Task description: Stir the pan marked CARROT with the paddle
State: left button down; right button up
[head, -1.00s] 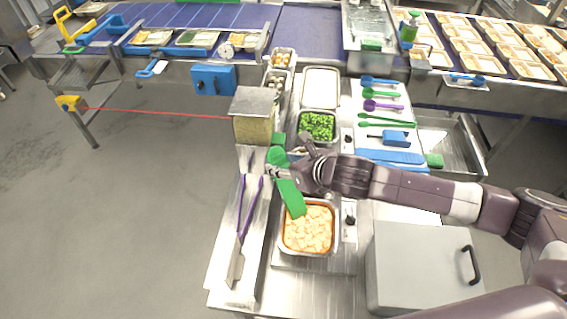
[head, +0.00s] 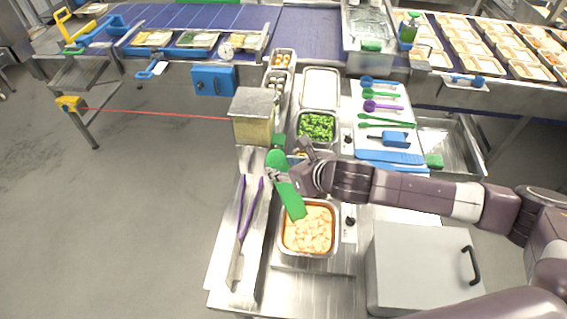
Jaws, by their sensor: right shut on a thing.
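My right gripper (head: 275,174) is shut on a green paddle (head: 290,198). The paddle slants down, with its lower tip over the upper left edge of the near pan; I cannot tell whether it touches the food. The near pan (head: 282,236) holds pale orange chunks. A pan of green pieces (head: 316,127) lies farther back. Between these two, my right wrist hides most of the counter, and only a little orange shows there. No CARROT label can be read. My left gripper is not in view.
Purple tongs (head: 246,220) lie on the steel counter left of the near pan. A clear-sided bin (head: 253,118) stands behind the gripper. A grey lidded box (head: 420,262) stands at right. Coloured scoops (head: 381,106) lie on a white board at the back right.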

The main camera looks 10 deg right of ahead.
jog(key=shift+s+a, duration=0.2)
jog(key=shift+s, duration=0.65)
jog(key=shift+w+d, duration=0.2)
jog(key=shift+w, duration=0.65)
jog(key=shift+w+d, duration=0.2)
jog(key=shift+w, duration=0.6)
jog(key=shift+s+a, duration=0.2)
jog(key=shift+s, duration=0.65)
jog(key=shift+s+a, duration=0.2)
jog(key=shift+s, duration=0.6)
jog(key=shift+w+d, duration=0.2)
jog(key=shift+w, duration=0.6)
jog(key=shift+r, duration=0.15)
notch_tip(320, 180, up, 12)
jog(key=shift+f, duration=0.2)
